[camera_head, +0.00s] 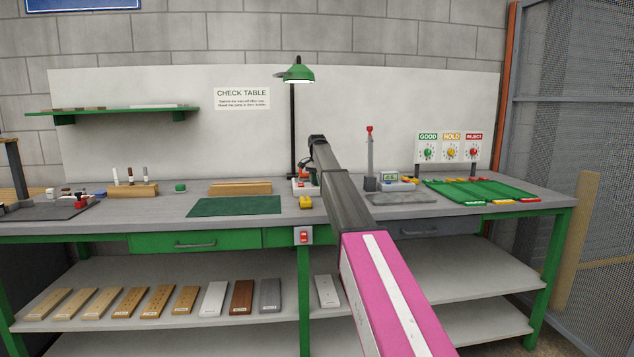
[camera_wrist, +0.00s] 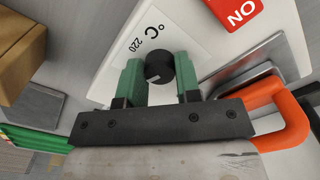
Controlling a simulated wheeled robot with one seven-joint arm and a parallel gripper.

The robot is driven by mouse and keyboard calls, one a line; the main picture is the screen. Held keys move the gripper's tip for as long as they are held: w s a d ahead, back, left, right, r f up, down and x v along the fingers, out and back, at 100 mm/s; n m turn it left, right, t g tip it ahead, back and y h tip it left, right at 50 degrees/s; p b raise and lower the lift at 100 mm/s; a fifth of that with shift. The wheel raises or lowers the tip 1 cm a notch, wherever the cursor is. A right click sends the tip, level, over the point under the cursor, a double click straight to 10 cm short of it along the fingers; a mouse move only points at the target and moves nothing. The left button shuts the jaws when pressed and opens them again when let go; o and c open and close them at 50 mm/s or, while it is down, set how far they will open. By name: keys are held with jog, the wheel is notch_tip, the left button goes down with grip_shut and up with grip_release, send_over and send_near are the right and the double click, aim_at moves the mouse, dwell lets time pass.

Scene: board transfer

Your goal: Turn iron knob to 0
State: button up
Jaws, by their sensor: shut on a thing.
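The iron knob (camera_wrist: 157,64) is a round black dial on a pale panel (camera_wrist: 110,62) in the wrist view. A small light mark shows on its lower part. "°C" and "220" are printed on the panel beside it; no 0 is visible. My gripper (camera_wrist: 160,76) is shut on the knob, with one green finger on each side of it. In the head view my arm covers part of the iron's station (camera_head: 305,188), and my fingers are hidden there.
A red ON switch (camera_wrist: 235,12) sits on the panel near the knob. An orange handle (camera_wrist: 290,118) and a grey metal plate (camera_wrist: 245,72) are close to my gripper's right side. A wooden block (camera_wrist: 20,50) is at the left. A lamp (camera_head: 296,74) stands behind my arm.

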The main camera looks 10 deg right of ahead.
jog(key=n, duration=2.1)
jog(key=shift+n, duration=0.4)
jog(key=o, duration=0.9)
jog(key=shift+r, duration=0.15)
